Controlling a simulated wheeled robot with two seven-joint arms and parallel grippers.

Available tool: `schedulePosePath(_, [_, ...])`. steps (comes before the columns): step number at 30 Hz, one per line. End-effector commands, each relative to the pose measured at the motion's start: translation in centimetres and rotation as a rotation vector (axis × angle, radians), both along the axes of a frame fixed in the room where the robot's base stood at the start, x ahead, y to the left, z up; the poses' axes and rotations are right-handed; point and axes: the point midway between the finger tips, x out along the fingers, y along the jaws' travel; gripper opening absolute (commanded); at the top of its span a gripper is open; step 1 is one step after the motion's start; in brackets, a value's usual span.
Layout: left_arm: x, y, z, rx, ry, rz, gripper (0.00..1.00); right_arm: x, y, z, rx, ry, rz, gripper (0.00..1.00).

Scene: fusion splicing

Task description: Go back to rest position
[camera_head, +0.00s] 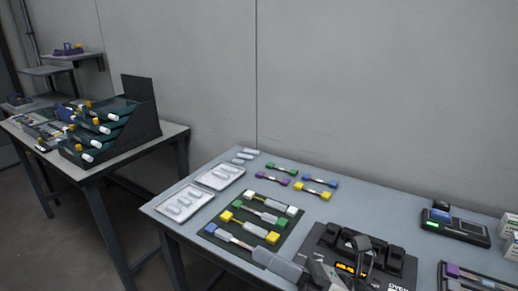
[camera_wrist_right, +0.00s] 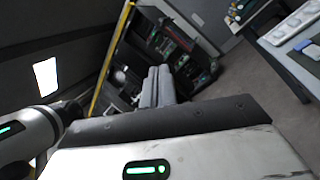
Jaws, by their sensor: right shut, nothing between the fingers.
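My right gripper (camera_head: 268,258) is low in the head view, over the front edge of the table (camera_head: 160,208), between the splice board and the oven. It is shut and empty. Its two grey fingers lie side by side in the right wrist view (camera_wrist_right: 156,86). The dark board (camera_head: 240,238) beside it holds several splice pieces with white, green, yellow and blue ends. My left gripper is out of view.
The black oven (camera_head: 323,236) stands just right of the gripper, partly hidden by it. Trays of white capsules (camera_head: 184,204) lie left. A black splicer (camera_head: 462,230) stands at right. A tiered rack (camera_head: 135,130) is on the left table. The floor between the tables is clear.

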Motion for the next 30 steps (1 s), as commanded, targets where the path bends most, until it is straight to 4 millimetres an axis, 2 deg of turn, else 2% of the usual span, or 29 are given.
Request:
schedulePosePath(1, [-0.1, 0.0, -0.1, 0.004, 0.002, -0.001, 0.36, 1.1, -1.6, -1.5, 0.191, 0.317, -0.088, 0.0])
schedulePosePath(2, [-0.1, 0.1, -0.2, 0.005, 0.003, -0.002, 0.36, 1.9, -2.8, -2.7, 0.306, 0.501, -0.14, 0.0])
schedulePosePath(3, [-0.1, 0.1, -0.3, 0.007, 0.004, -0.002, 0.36, 2.5, -4.5, -4.9, 0.466, 0.745, -0.206, 0.0])
schedulePosePath(5, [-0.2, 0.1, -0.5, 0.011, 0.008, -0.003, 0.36, 2.5, -7.0, -8.9, 0.699, 1.078, -0.301, 0.0])
schedulePosePath(6, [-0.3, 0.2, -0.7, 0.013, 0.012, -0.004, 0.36, 1.9, -8.3, -11.5, 0.838, 1.26, -0.356, 0.0])
schedulePosePath(9, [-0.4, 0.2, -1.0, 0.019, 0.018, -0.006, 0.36, -0.7, -10.6, -17.5, 1.143, 1.623, -0.48, 0.0])
schedulePosePath(12, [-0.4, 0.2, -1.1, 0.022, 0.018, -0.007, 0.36, -3.9, -11.8, -21.8, 1.385, 1.868, -0.583, 0.0])
schedulePosePath(15, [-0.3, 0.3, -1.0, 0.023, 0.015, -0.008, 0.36, -6.5, -12.4, -24.3, 1.549, 2.014, -0.655, 0.0])
schedulePosePath(18, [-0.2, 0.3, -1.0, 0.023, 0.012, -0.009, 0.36, -7.9, -12.6, -25.6, 1.636, 2.084, -0.693, 0.0])
schedulePosePath(30, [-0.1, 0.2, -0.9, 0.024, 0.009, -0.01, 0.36, -8.3, -12.6, -25.9, 1.658, 2.105, -0.705, 0.0])
